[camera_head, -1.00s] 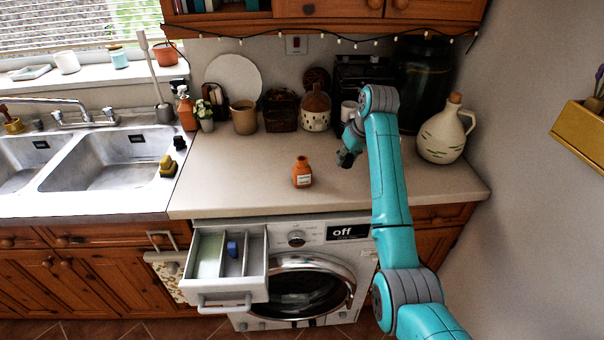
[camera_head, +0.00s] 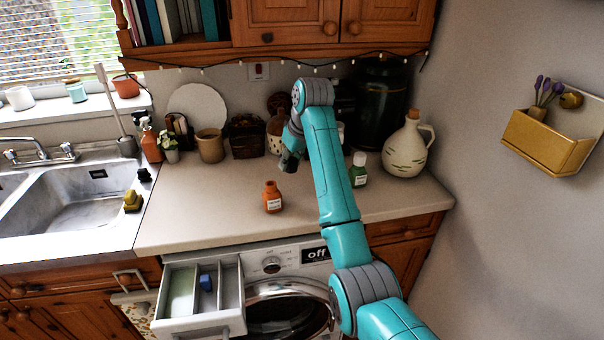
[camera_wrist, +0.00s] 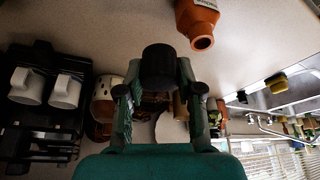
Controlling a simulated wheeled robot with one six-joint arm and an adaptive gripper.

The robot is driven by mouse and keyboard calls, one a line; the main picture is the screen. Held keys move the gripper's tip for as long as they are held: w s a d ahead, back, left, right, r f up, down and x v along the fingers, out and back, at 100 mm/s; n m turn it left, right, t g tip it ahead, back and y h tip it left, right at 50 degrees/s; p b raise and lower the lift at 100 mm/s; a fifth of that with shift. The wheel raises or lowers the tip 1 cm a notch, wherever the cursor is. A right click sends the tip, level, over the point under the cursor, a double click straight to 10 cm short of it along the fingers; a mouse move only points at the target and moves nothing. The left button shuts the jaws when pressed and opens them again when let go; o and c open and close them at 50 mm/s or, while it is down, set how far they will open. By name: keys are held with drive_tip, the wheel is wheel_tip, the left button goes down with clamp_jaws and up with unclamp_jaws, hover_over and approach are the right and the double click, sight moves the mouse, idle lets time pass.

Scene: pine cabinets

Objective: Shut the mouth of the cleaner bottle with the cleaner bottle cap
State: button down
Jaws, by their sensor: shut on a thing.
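The orange cleaner bottle (camera_head: 272,198) stands upright on the worktop, with a white label on its front. In the wrist view the bottle (camera_wrist: 197,18) shows at the top right, its round mouth open and uncovered. My gripper (camera_head: 290,162) is above and behind the bottle, slightly to its right, in the head view. In the wrist view my gripper (camera_wrist: 160,85) is shut on a dark round cap (camera_wrist: 160,66). The cap is apart from the bottle mouth. In the head view the cap is too small and dark to tell from the fingers.
A green bottle (camera_head: 358,170) stands right of my arm, near a white jug (camera_head: 408,148). A pot (camera_head: 210,146) and a basket (camera_head: 247,136) line the back. The detergent drawer (camera_head: 200,298) is open below the counter.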

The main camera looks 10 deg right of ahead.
wheel_tip(320, 180, up, 4)
hover_over(267, 184)
drive_tip(key=d, duration=0.1)
drive_tip(key=shift+f+n, duration=0.2)
drive_tip(key=shift+n, duration=0.1)
drive_tip(key=shift+f, duration=0.15)
drive_tip(key=shift+f, duration=2.65)
drive_tip(key=n+g+y, duration=0.1)
drive_tip(key=n, duration=0.2)
drive_tip(key=n+g+y, duration=0.1)
drive_tip(key=n, duration=0.2)
drive_tip(key=shift+w+d+n, duration=0.1)
drive_tip(key=shift+n, duration=0.3)
drive_tip(key=n, duration=0.2)
drive_tip(key=n+g, duration=0.1)
drive_tip(key=n, duration=0.1)
drive_tip(key=shift+g+y, duration=0.3)
drive_tip(key=n+g, duration=0.1)
drive_tip(key=n, duration=0.2)
drive_tip(key=shift+f, duration=1.1)
